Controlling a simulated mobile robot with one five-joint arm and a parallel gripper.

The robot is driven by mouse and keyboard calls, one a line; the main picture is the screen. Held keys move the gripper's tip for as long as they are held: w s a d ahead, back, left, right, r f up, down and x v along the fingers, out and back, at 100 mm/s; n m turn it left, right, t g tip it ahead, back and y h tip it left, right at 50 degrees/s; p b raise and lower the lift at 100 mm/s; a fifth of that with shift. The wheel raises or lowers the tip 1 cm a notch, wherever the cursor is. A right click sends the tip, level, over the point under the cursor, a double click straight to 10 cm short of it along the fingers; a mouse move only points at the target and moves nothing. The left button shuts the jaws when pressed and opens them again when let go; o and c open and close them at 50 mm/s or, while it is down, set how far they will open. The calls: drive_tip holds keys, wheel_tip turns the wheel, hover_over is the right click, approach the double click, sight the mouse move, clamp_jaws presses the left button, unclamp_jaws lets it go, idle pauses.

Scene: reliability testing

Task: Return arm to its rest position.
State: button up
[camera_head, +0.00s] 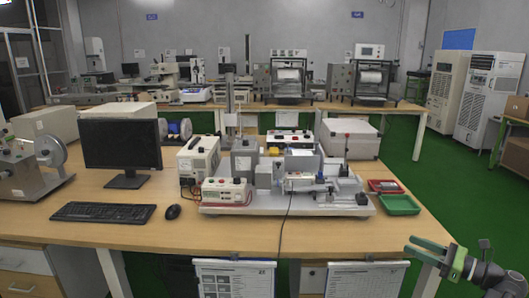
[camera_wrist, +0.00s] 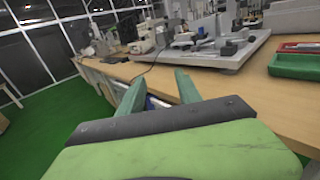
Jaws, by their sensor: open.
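My gripper (camera_head: 428,251) shows at the lower right of the head view, beside the right end of the wooden table (camera_head: 250,234). Its two green fingers are apart with nothing between them. In the wrist view my gripper (camera_wrist: 158,92) points toward the table's front edge, with both fingers spread and empty. My dark arm links run from it to the lower right corner of the head view; the rest of the arm is out of view.
The table holds a monitor (camera_head: 121,145), a keyboard (camera_head: 103,212), a test rig (camera_head: 300,196), a red tray (camera_head: 385,186) and a green tray (camera_head: 399,205). The green tray also shows in the wrist view (camera_wrist: 295,66). Green floor (camera_head: 462,217) lies open to the right.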

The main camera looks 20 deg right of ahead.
drive_tip(key=w+a+f+n+g+y, duration=0.25)
drive_tip(key=w+a, duration=0.35)
drive_tip(key=a, duration=0.5)
drive_tip(key=w+a+f+n+g+y, duration=0.15)
drive_tip(key=w+a+g, duration=0.25)
drive_tip(key=w+a, duration=0.5)
drive_tip(key=w+a+f+n+g+y, duration=0.1)
drive_tip(key=w+a+n+g+y, duration=0.2)
drive_tip(key=a, duration=1)
drive_tip(key=s+a+f+n+g+h, duration=0.1)
drive_tip(key=a+f+n+g+h, duration=0.35)
drive_tip(key=a, duration=0.75)
drive_tip(key=s+a+f+n+g+h, duration=0.1)
drive_tip(key=a+f+n+g+h, duration=0.1)
drive_tip(key=a+f+n, duration=0.8)
drive_tip(key=s+d+f+n+h, duration=0.2)
drive_tip(key=d+f+n+h, duration=0.2)
drive_tip(key=d+n+h, duration=0.4)
wheel_tip(320, 180, up, 22)
drive_tip(key=a+n+p, duration=0.1)
drive_tip(key=p, duration=2.1)
drive_tip(key=shift+a, duration=0.25)
